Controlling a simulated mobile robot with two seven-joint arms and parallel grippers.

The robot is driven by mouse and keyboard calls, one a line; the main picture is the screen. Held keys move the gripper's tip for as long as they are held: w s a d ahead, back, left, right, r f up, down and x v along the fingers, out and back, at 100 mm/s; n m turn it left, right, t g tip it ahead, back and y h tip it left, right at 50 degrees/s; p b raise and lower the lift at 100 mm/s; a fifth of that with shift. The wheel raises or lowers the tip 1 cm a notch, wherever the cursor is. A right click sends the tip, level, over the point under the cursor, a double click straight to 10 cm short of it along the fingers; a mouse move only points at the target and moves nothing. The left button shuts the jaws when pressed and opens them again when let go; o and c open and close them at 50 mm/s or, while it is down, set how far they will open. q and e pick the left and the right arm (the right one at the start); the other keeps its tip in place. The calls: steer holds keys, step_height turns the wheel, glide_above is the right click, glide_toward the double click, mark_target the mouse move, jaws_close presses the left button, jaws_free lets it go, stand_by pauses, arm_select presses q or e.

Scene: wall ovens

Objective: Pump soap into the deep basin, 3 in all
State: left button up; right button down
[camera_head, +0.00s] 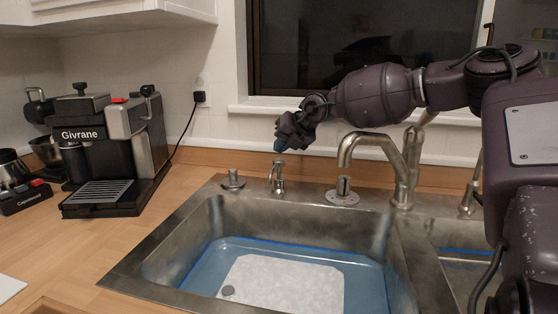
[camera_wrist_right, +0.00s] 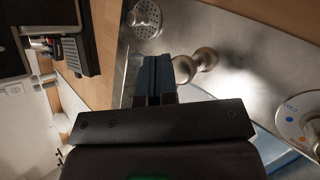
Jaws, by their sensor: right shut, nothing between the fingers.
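The soap pump (camera_head: 277,180) is a small metal dispenser standing upright on the sink's back ledge. The deep basin (camera_head: 310,217) is the large steel one in front of it, with blue around its lower part and a pale sheet and a drain at the bottom. My right gripper (camera_head: 280,147) is shut and empty, with its blue fingertips just above the pump head. In the wrist view the shut fingers (camera_wrist_right: 155,78) are beside the pump's metal head (camera_wrist_right: 190,66), partly in front of it; I cannot tell whether they touch. My left gripper is not in view.
The tap (camera_head: 375,150) and its round control plate (camera_head: 342,197) stand right of the pump. A short metal fitting (camera_head: 232,180) stands left of it. A second basin (camera_head: 465,262) is at the right. A coffee machine (camera_head: 105,150) is on the left counter. The window wall is close behind.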

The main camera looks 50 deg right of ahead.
steer(key=shift+f, duration=0.15)
stand_by(0.3)
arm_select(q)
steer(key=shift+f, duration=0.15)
arm_select(e)
steer(key=shift+f, duration=0.3)
